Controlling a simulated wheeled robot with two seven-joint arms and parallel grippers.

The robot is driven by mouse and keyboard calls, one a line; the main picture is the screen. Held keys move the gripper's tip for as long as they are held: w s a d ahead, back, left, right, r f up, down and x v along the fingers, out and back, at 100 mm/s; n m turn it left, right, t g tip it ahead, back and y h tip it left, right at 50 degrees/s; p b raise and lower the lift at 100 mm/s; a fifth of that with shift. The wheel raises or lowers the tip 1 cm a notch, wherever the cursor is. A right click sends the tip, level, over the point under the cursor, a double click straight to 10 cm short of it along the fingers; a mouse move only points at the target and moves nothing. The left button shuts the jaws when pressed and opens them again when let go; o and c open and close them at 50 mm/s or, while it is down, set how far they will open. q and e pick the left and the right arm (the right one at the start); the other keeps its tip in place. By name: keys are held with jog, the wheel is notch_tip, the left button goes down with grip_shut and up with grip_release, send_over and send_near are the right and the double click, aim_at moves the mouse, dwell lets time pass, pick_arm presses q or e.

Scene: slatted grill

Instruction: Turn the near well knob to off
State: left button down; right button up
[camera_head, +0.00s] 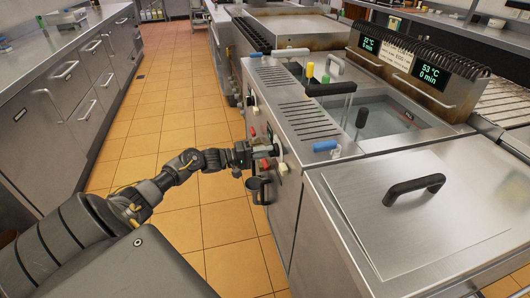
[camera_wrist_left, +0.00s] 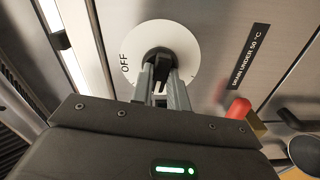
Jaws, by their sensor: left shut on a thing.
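The knob (camera_wrist_left: 158,54) is black and sits on a round white dial (camera_wrist_left: 188,43) in the left wrist view. The word OFF is printed on the left side of the dial. My left gripper (camera_wrist_left: 161,73) is shut on the knob, with one finger on each side of its grip. The fingers hide part of the knob, and I cannot tell exactly where it points. In the head view my left gripper (camera_head: 262,152) reaches the steel front panel from the left. My right gripper is not in view.
A red handle (camera_wrist_left: 238,108) stands right of the dial, near a label reading drain under 50 °C (camera_wrist_left: 251,56). The fryer's open well (camera_head: 385,118) and a lid with a black handle (camera_head: 413,187) are above. The tiled floor (camera_head: 170,120) left of the panel is clear.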

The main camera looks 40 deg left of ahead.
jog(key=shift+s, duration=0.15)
pick_arm(q)
jog(key=m, duration=1.5)
jog(key=shift+m, duration=0.3)
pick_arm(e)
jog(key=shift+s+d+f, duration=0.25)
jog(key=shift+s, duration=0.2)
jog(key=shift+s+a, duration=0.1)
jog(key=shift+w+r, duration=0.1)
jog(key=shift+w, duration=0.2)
